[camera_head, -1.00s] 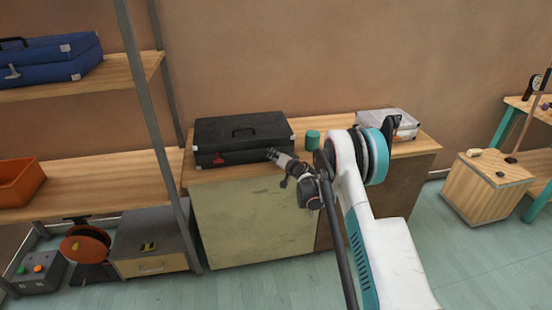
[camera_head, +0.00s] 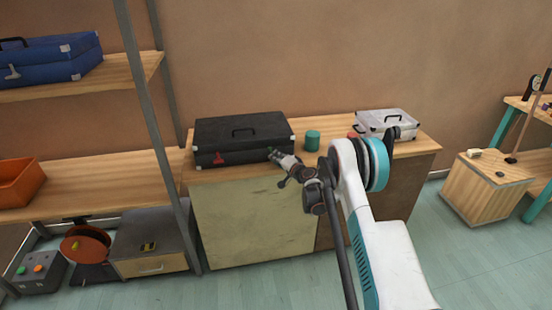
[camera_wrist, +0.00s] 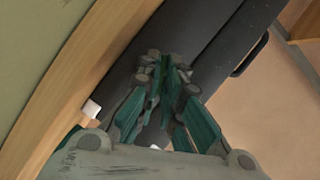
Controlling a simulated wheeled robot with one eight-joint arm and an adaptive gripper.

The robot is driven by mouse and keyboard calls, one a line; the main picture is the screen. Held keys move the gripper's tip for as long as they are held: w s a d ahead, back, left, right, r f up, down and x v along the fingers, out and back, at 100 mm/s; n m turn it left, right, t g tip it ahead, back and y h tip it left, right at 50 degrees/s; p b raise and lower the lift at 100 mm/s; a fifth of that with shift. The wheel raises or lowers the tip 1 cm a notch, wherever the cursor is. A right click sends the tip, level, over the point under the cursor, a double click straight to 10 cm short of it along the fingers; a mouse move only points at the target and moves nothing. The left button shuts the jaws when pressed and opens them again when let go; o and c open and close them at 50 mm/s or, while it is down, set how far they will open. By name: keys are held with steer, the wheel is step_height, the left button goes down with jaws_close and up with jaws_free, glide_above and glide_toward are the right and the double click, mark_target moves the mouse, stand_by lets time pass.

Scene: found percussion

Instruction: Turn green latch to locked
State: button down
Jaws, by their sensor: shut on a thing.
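The black case (camera_head: 243,141) lies shut on the wooden bench top, and it also shows in the wrist view (camera_wrist: 205,35). My gripper (camera_head: 273,153) is at the right part of the case's front face. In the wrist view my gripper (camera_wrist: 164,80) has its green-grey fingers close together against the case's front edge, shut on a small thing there. This is where the green latch seems to be; the fingers mostly hide it, and I cannot read its angle. A red latch (camera_head: 220,158) shows on the left part of the case's front.
A green cylinder (camera_head: 312,140) stands on the bench right of the case. A silver case (camera_head: 386,121) is farther right, partly behind my arm. A shelf post (camera_head: 150,125) rises to the left. Floor in front of the bench is clear.

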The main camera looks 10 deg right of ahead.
steer(key=m, duration=0.2)
steer(key=m+t+y, duration=0.1)
steer(key=m, duration=0.1)
steer(key=shift+f+t, duration=0.2)
steer(key=shift+t, duration=0.1)
steer(key=shift+m+y, duration=0.3)
steer(key=shift+m, duration=0.1)
steer(key=c, duration=1.8)
jaws_free()
steer(key=shift+d, duration=0.1)
steer(key=shift+o, duration=0.2)
steer(key=shift+s, duration=0.1)
steer(key=v, duration=1.2)
